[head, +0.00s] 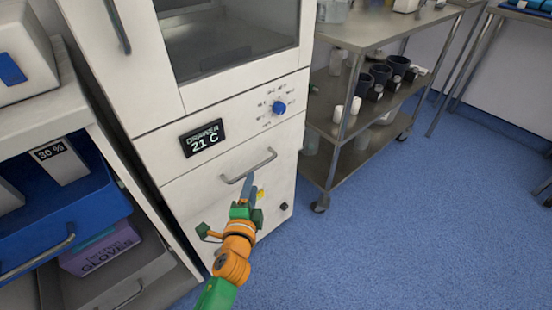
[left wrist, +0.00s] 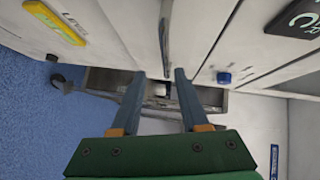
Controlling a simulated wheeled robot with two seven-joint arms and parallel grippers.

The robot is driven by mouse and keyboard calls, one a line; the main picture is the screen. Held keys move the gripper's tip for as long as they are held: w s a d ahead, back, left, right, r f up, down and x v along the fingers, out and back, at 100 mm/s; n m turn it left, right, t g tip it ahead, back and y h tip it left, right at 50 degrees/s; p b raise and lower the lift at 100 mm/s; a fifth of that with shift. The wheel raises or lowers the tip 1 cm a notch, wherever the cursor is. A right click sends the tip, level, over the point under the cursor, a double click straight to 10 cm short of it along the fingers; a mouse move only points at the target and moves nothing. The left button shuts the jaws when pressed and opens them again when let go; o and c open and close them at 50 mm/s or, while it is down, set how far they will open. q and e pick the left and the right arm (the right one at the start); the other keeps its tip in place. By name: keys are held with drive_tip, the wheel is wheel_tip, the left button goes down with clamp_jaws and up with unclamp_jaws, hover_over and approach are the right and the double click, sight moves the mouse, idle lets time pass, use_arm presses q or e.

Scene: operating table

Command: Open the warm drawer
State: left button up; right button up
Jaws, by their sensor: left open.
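The warm drawer (head: 222,205) is the white front low in the tall white cabinet, under a display (head: 202,138) reading "DRAWER 21 C". It looks shut, its front flush with the cabinet. Its grey bar handle (head: 262,163) runs across the upper part of the front. My left gripper (head: 248,186) is at the handle, just below its middle. In the left wrist view my left gripper (left wrist: 160,72) is open, and the handle (left wrist: 163,42) appears between or just beyond the fingertips. I cannot tell whether they touch it. My right gripper is not seen.
A blue knob (head: 279,107) sits above the drawer. A glass-fronted compartment (head: 225,40) is higher up. A shelf unit with a blue bin (head: 75,215) stands close on the left, a steel cart (head: 375,110) on the right. Blue floor at front right is clear.

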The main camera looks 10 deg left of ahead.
sight(255, 169)
use_arm(q)
drive_tip(key=w, duration=0.2)
drive_tip(key=w+b, duration=0.1)
drive_tip(key=w, duration=0.1)
drive_tip(key=w+a, duration=0.1)
drive_tip(key=w, duration=0.1)
drive_tip(key=shift+w+f, duration=0.15)
drive_tip(key=shift+w, duration=0.25)
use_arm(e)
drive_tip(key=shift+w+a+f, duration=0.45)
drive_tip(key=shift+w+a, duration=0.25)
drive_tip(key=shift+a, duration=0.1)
use_arm(q)
clamp_jaws()
